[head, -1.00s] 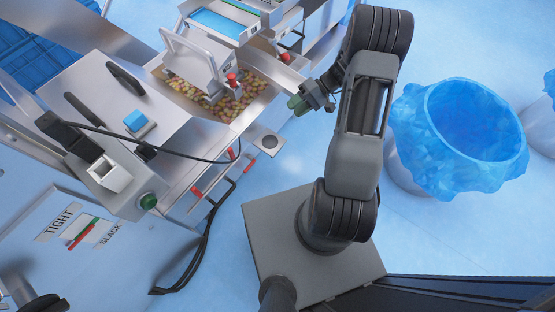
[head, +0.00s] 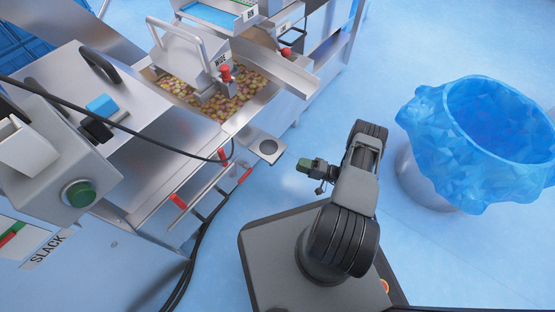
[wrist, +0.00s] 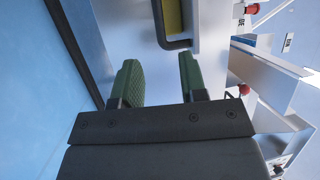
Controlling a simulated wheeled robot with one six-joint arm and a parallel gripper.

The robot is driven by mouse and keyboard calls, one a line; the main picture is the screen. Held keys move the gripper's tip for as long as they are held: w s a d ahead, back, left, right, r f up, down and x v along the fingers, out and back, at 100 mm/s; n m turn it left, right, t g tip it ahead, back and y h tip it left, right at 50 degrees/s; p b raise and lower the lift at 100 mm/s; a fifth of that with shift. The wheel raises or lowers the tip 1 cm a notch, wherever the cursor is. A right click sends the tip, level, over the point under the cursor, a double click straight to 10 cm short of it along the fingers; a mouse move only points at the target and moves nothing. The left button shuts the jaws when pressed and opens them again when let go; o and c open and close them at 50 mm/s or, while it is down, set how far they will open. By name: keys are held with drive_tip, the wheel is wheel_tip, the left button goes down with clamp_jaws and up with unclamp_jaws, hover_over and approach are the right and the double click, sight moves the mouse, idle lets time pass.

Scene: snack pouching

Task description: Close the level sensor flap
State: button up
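My gripper (head: 305,164) is in the open space to the right of the machine, apart from it in the head view. In the wrist view its two green-padded fingers (wrist: 157,78) are spread with nothing between them. A grey metal panel with a bar handle (head: 184,54) stands tilted over the snack-filled trough (head: 247,108), with a red knob (head: 225,72) beside it. I cannot tell for certain whether this panel is the level sensor flap. In the wrist view, a dark handle-like frame (wrist: 176,44) around a yellow area lies beyond the fingertips.
A round-holed metal bracket (head: 267,147) juts from the machine towards my gripper. A blue-lined bin (head: 450,145) stands on the right. A black cable (head: 120,128) crosses the machine's front.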

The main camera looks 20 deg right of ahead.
sight(277, 158)
drive_tip(key=b+x, duration=0.2)
drive_tip(key=x, duration=0.8)
drive_tip(key=shift+w+a, duration=0.2)
drive_tip(key=shift+a, duration=0.1)
clamp_jaws()
